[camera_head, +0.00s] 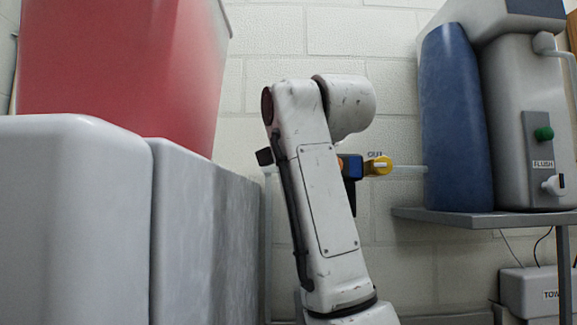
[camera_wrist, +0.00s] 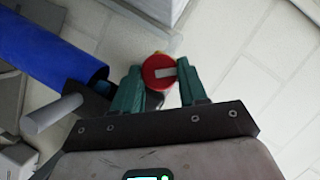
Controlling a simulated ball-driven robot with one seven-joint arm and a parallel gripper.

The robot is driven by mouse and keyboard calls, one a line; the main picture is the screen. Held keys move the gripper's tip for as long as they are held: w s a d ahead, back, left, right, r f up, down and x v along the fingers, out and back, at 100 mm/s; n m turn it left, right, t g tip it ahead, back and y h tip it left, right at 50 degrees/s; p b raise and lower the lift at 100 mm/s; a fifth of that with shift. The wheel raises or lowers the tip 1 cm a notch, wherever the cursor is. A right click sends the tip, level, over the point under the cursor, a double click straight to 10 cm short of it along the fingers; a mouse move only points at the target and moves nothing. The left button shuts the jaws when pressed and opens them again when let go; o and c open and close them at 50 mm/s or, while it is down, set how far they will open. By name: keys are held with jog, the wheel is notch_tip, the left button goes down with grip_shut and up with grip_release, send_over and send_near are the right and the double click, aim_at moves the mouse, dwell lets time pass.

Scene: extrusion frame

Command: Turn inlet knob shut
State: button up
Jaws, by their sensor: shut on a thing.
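A round red knob (camera_wrist: 158,72) with a pale grey bar across its face shows in the wrist view. The bar lies nearly level in that picture. My gripper (camera_wrist: 160,85) has its two teal fingers on either side of the knob and is shut on it. I take it to be the inlet knob, but no label on it is visible. In the head view my arm hides the red knob and the gripper. A yellow knob (camera_head: 379,166) under an "OUT" label (camera_head: 375,154) shows just right of my arm, beside a blue-and-black fitting (camera_head: 350,168).
A blue cylinder (camera_head: 455,115) and a grey unit with a green "FLUSH" button (camera_head: 543,133) stand on a shelf (camera_head: 470,218) at right. A large red container (camera_head: 120,65) and grey boxes (camera_head: 75,215) fill the left. A pale block wall (camera_head: 400,90) is behind.

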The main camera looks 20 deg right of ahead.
jog(key=shift+d+f+m+t+y+b, duration=0.15)
jog(key=shift+m+t, duration=0.3)
jog(key=shift+m, duration=0.6)
jog(key=shift+f+m+t+y+b, duration=0.15)
jog(key=shift+m+t+y, duration=0.2)
jog(key=shift+m, duration=0.75)
jog(key=shift+d+f+m+t+y+b, duration=0.15)
jog(key=shift+m+t, duration=0.35)
jog(key=shift+m, duration=0.55)
jog(key=o, duration=1)
jog(key=shift+a, duration=0.1)
jog(key=shift+s+r, duration=0.1)
jog(key=s+b, duration=0.1)
jog(key=s, duration=0.2)
jog(key=s+b, duration=0.1)
jog(key=s, duration=0.3)
jog(key=s+b, duration=0.1)
jog(key=s, duration=0.2)
jog(key=shift+s+d+b, duration=0.3)
jog(key=shift+s+d, duration=0.05)
jog(key=shift+d, duration=0.05)
